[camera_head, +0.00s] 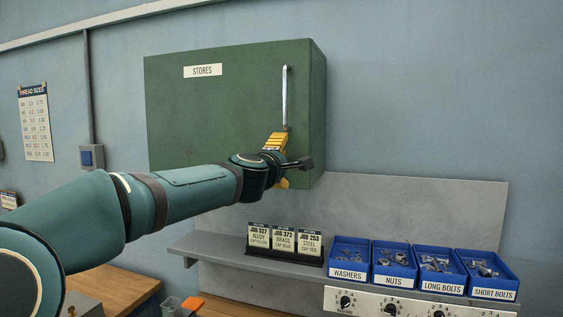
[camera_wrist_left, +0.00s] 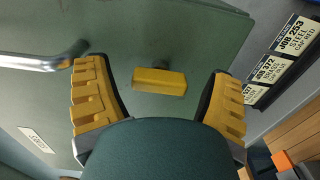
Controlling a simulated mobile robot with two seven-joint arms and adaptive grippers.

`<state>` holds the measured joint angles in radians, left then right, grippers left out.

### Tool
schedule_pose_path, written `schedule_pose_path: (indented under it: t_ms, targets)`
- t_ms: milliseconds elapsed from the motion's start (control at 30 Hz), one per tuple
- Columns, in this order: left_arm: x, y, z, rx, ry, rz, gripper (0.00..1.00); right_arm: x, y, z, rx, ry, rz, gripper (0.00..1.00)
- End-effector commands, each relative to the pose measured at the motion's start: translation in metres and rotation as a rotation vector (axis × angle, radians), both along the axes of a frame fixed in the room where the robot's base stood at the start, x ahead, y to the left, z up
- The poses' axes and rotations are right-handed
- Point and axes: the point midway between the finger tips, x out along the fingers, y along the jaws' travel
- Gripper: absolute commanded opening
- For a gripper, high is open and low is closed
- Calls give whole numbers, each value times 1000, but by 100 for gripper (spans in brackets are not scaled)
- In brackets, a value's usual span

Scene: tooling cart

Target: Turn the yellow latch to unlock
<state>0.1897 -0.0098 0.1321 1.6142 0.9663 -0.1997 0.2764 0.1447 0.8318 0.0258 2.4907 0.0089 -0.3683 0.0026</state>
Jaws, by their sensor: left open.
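The yellow latch (camera_wrist_left: 159,81) is a small bar on the green cabinet door, seen in the left wrist view between my two yellow fingers. Its long side runs from one finger towards the other, with a gap at each end. A dark stub shows beside its middle. My left gripper (camera_head: 281,161) is open in front of the lower right part of the door, and its arm and fingers hide the latch in the head view. My right gripper is not in view.
The green cabinet (camera_head: 215,115) labelled STORES hangs on the wall, with a metal door handle (camera_head: 285,97) above my gripper. Below are a shelf (camera_head: 212,247), job cards (camera_head: 283,240), blue bins (camera_head: 349,259) and a panel with knobs (camera_head: 415,304).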

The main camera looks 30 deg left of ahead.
Motion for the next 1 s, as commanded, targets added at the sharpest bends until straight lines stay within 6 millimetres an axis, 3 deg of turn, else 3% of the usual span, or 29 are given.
schedule_pose_path:
  t_ms: [167, 600, 800, 1000]
  targets:
    - [-16, -4, 1, 1, -2, 0, 83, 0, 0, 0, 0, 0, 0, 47]
    - [-94, -22, 1, 0, -2, 2, 83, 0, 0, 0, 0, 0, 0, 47]
    - [-112, -27, 1, 0, -1, 1, 83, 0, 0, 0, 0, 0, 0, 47]
    - [-116, -28, 0, -1, 0, 0, 83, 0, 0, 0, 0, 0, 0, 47]
